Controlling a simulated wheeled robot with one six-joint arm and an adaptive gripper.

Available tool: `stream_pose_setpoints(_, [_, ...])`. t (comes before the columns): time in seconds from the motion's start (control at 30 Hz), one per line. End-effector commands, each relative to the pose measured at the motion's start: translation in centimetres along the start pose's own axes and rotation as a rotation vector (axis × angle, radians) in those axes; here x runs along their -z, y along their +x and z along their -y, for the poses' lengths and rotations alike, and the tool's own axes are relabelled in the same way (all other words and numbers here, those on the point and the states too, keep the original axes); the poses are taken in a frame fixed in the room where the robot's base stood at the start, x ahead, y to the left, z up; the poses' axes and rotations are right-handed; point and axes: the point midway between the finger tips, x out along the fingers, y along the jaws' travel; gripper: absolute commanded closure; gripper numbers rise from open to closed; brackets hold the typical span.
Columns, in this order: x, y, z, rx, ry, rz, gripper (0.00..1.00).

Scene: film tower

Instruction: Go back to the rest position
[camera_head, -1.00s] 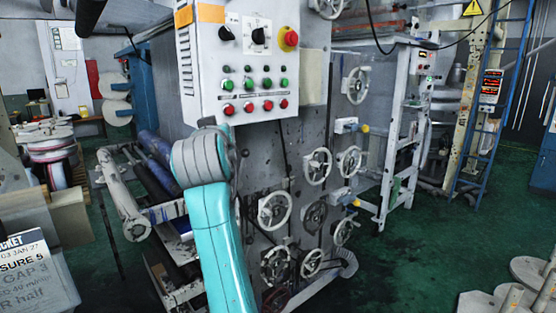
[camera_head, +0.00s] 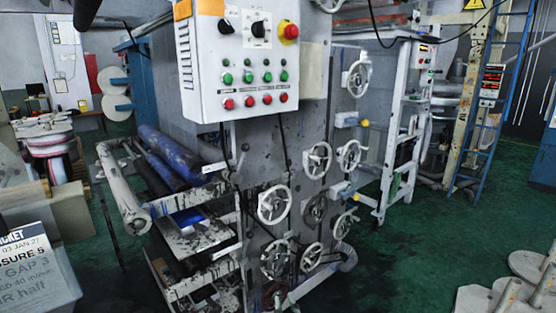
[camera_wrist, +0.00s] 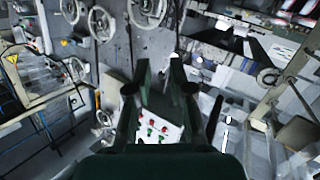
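My gripper (camera_wrist: 159,72) shows in the wrist view, its two dark fingers apart with nothing held between them. The white control box (camera_wrist: 158,128) shows in the gap between the fingers, some way beyond them. In the head view, the same control box (camera_head: 238,62) has rows of green and red buttons, black knobs and a red mushroom button (camera_head: 291,31). My arm and gripper are not visible in the head view now.
The machine's grey side plate carries several handwheels (camera_head: 274,205). Rollers (camera_head: 175,160) stick out at its left. A ticket sign (camera_head: 35,265) stands at the lower left, and pale round discs (camera_head: 510,290) at the lower right. Green floor (camera_head: 420,245) is open at right.

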Motion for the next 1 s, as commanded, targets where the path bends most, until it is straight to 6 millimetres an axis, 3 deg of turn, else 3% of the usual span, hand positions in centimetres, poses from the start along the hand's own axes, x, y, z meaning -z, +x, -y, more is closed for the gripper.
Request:
stream_pose_setpoints(0.03, [-2.2,-1.6,-0.3,0.0,0.002,0.012,0.79])
stream_pose_setpoints(0.2, [-7.5,-6.5,-1.2,0.003,0.018,0.029,0.79])
stream_pose_setpoints(0.5, [-14.4,-16.5,-2.5,-0.001,0.057,0.062,0.79])
stream_pose_setpoints(0.73, [-17.5,-24.6,-3.3,-0.012,0.096,0.087,0.79])
stream_pose_setpoints(1.0, [-18.8,-34.1,-4.1,-0.038,0.146,0.114,0.79])
